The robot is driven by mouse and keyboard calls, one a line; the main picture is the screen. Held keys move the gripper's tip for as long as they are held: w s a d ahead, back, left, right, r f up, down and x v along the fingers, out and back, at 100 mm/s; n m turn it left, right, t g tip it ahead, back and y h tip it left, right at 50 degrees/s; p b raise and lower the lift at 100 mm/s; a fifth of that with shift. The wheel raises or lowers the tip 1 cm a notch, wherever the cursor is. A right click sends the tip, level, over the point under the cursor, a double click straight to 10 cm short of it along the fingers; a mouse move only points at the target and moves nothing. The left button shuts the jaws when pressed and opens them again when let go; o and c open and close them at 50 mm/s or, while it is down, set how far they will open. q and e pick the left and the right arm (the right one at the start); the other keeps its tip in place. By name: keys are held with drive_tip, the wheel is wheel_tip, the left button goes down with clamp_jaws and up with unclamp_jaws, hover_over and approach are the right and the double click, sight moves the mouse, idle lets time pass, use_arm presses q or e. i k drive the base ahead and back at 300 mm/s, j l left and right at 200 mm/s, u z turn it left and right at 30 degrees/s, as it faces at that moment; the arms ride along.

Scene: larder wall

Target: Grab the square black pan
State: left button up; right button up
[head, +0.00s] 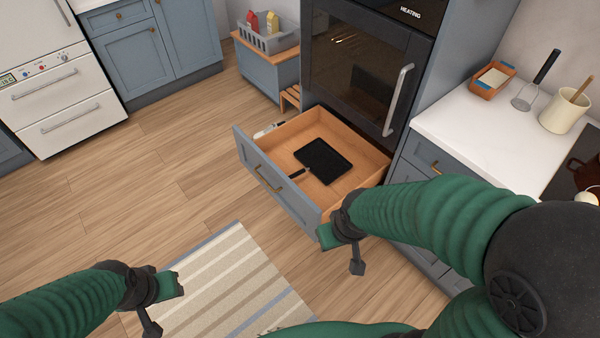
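The square black pan (324,160) lies flat in an open wooden drawer (285,134) below the oven. Its short handle (298,173) points to the lower left. My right gripper (340,248) is at the drawer's front right corner, apart from the pan, and it holds nothing that I can see. My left gripper (165,304) is far from the drawer, above the floor at the lower left, beside the striped rug. The fingers of both grippers are small and seen at an angle, so their opening is unclear.
The drawer front with its brass handle (268,180) stands out into the room. The dark oven (350,65) rises behind it. A white counter (475,135) is at the right. A striped rug (235,285) and open wooden floor (130,195) lie to the left.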

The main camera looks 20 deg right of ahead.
sight(319, 156)
drive_tip(key=i+l+z, duration=0.25)
drive_tip(key=i, duration=0.4)
drive_tip(key=i+l+z, duration=0.25)
drive_tip(key=i, duration=0.4)
drive_tip(key=j, duration=0.1)
